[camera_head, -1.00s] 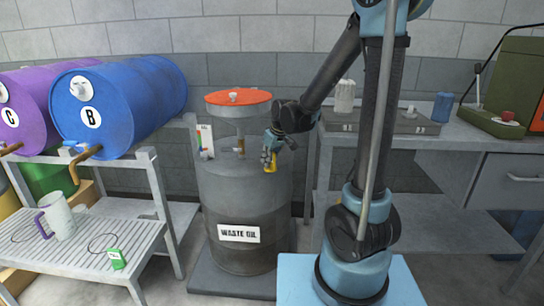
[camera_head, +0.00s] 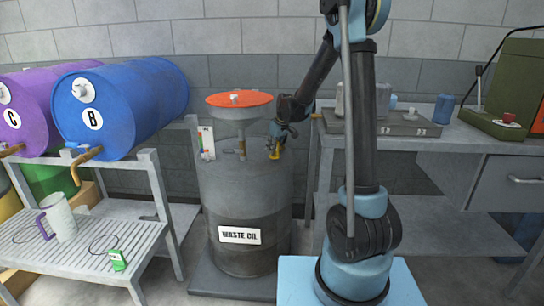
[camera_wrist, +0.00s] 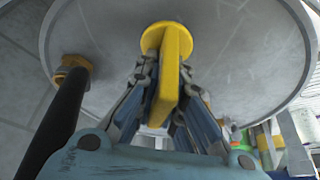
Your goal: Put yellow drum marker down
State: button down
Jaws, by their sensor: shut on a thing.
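The yellow drum marker (camera_wrist: 172,75) is between the fingers of my gripper (camera_wrist: 165,85) in the wrist view. It has a flat upright tab and a round base, and the base appears against the grey drum top. In the head view my gripper (camera_head: 277,142) is at the right side of the top of the waste oil drum (camera_head: 243,200). The marker shows there as a small yellow piece (camera_head: 274,155) below the fingers. I cannot tell for sure whether its base touches the drum.
An orange-topped funnel (camera_head: 238,99) stands on the drum, with a colour chart (camera_head: 207,142) to its left. A blue drum B (camera_head: 125,105) lies on a rack at left. A grey workbench (camera_head: 480,140) stands at right.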

jog(key=shift+s+f, duration=0.1)
jog(key=shift+f, duration=1.4)
jog(key=c, duration=1.7)
grip_release()
jog(key=shift+f, duration=0.1)
jog(key=v, duration=1.2)
